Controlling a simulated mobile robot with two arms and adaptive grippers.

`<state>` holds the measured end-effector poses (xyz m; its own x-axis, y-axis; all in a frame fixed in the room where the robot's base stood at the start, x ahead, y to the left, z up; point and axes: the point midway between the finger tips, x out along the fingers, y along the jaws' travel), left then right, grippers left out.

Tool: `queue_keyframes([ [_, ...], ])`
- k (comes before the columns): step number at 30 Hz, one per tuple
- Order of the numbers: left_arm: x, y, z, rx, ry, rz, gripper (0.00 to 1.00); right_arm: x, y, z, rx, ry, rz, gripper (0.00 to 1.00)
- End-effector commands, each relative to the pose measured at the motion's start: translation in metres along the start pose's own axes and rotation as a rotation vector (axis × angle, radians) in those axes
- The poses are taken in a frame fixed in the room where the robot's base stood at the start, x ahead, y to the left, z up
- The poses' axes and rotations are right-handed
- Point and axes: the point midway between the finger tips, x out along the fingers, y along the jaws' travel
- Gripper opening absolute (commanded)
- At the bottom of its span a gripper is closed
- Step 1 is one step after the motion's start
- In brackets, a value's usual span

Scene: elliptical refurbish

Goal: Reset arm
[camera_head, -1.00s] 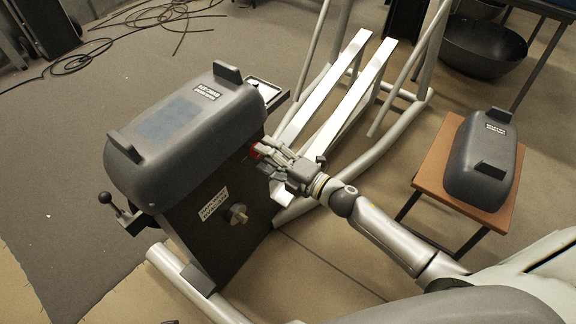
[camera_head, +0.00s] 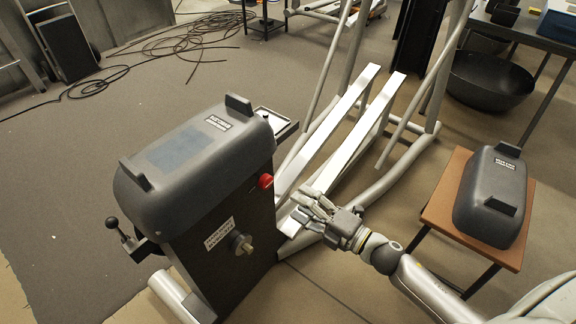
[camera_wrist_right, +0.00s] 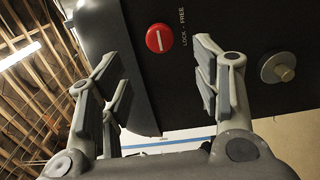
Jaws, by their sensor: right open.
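My right gripper (camera_head: 304,207) is open and empty in the head view, a little to the right of the dark elliptical machine housing (camera_head: 262,210). The red round knob (camera_head: 265,181) on the housing's side is uncovered, up and left of the fingers. In the right wrist view, the open fingers (camera_wrist_right: 160,85) spread wide, and the red knob (camera_wrist_right: 159,38) shows between and beyond them, beside a "LOCK - FREE" label. The gripper is apart from the knob. My left gripper is not in view.
White foot rails (camera_head: 345,130) and grey tubes of the elliptical stand behind my right gripper. A grey cover (camera_head: 490,195) lies on a small wooden-topped table (camera_head: 440,215) at the right. Cables lie on the floor far left.

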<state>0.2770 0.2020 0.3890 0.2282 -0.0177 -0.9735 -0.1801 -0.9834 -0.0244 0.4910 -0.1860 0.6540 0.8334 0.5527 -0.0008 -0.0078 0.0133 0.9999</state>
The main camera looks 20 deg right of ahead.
Motion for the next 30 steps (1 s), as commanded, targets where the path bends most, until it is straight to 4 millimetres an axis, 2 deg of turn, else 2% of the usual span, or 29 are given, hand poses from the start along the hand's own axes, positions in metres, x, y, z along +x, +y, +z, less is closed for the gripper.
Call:
queue_keyframes([
  [6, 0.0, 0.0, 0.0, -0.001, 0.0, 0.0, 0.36, 0.0, -0.002, 0.002, 0.02, -0.018, -0.005, 0.58],
  [10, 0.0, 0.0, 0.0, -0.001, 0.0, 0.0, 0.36, -0.003, -0.018, 0.016, 0.146, -0.135, -0.039, 0.58],
  [14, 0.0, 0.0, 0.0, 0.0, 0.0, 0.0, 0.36, -0.017, -0.057, 0.036, 0.389, -0.352, -0.116, 0.58],
  [18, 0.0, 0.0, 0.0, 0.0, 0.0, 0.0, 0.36, -0.048, -0.114, 0.042, 0.688, -0.607, -0.229, 0.58],
  [20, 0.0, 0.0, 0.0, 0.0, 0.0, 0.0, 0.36, -0.064, -0.14, 0.036, 0.815, -0.712, -0.284, 0.58],
  [24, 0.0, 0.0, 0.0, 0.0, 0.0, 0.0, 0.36, -0.104, -0.195, 0.007, 1.087, -0.939, -0.426, 0.58],
  [27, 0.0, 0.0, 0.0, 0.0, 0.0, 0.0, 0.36, -0.13, -0.223, -0.023, 1.243, -1.071, -0.526, 0.58],
  [30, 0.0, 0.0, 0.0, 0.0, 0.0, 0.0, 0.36, -0.152, -0.243, -0.053, 1.369, -1.18, -0.62, 0.58],
])
